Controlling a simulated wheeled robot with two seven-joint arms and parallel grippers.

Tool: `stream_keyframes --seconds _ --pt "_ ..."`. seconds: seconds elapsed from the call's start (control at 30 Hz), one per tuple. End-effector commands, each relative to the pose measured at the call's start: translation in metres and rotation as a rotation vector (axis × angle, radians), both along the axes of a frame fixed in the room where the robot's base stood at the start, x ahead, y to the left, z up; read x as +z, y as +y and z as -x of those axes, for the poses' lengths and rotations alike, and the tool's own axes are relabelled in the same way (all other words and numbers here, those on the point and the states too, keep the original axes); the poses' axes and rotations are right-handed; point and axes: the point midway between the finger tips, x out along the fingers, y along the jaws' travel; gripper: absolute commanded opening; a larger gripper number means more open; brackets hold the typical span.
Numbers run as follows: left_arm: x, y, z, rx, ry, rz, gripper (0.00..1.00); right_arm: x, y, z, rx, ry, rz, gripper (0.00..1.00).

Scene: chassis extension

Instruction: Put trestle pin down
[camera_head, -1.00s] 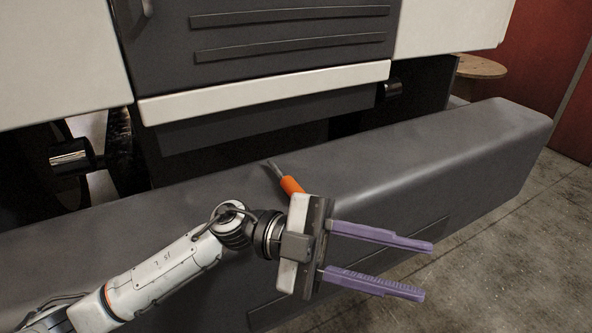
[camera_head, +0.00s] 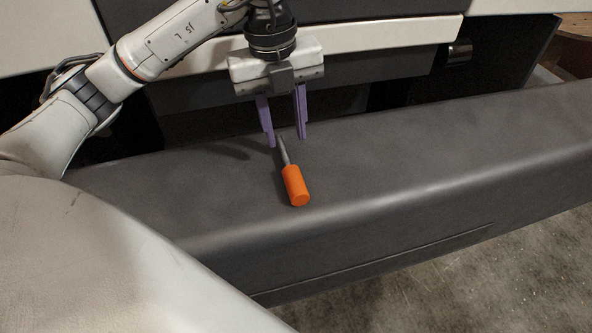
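The trestle pin (camera_head: 295,184), with an orange handle and a thin grey metal shaft, lies on top of the dark grey chassis beam (camera_head: 420,165). Its handle points toward the beam's front edge and its shaft points back. My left gripper (camera_head: 286,142) is above the beam at the shaft end, fingers pointing down. Its two purple fingers are apart, one on either side of the shaft tip in the picture. I cannot tell whether they touch the pin. My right gripper is not in view.
A cream and dark panelled body (camera_head: 390,45) rises behind the beam, close behind my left gripper. The beam top to the right is clear. Concrete floor (camera_head: 440,285) lies in front.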

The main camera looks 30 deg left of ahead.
Motion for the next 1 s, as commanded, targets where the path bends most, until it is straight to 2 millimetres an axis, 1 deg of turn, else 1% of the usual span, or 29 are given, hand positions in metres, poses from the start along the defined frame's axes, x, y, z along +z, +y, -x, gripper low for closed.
stream_keyframes --seconds 0.17,0.33,0.4,0.5,0.77,0.8,0.93,0.97,1.0 --pt "-0.013 0.001 0.001 0.0 0.002 -0.001 0.33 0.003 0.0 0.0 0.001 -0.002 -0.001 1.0" --pt "-0.038 0.005 0.004 -0.001 0.005 0.0 0.33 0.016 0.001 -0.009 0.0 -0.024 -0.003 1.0" --pt "-0.048 0.003 0.002 -0.001 0.002 0.001 0.33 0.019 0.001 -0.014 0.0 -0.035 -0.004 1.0" --pt "-0.057 0.002 0.001 -0.002 0.001 0.001 0.33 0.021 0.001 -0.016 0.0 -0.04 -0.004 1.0" --pt "-0.059 0.002 0.001 -0.003 -0.001 0.002 0.33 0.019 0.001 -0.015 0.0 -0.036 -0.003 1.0" --pt "-0.059 0.002 0.001 -0.003 -0.001 0.002 0.27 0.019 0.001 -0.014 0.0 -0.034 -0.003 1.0" --pt "-0.059 0.002 0.001 -0.003 -0.001 0.002 0.05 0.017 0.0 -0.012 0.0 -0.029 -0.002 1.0" --pt "-0.059 0.002 0.001 -0.003 -0.001 0.002 0.0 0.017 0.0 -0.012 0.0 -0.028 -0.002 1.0" --pt "-0.059 0.002 0.001 -0.003 -0.001 0.002 0.0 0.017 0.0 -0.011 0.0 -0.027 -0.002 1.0"
